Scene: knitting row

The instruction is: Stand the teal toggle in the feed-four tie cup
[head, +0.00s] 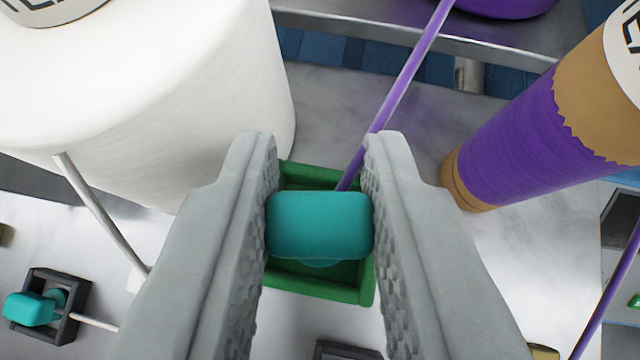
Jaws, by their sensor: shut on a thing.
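My gripper (316,222) is in the middle of the head view, shut on a teal toggle (319,225), with one textured finger on each side of it. Directly below the toggle in the view is a green square cup (318,288). The toggle hides most of the cup's inside, so I cannot tell whether its lower end is in the cup or above it. A purple yarn strand (405,75) runs from the top down to behind the toggle.
A large white yarn cone (140,100) stands close on the left, and a purple cone (535,145) on the right. A dark cup (75,285) with another teal toggle (30,308) is at lower left. A white strand (100,210) slants nearby. A metal rail (400,35) crosses behind.

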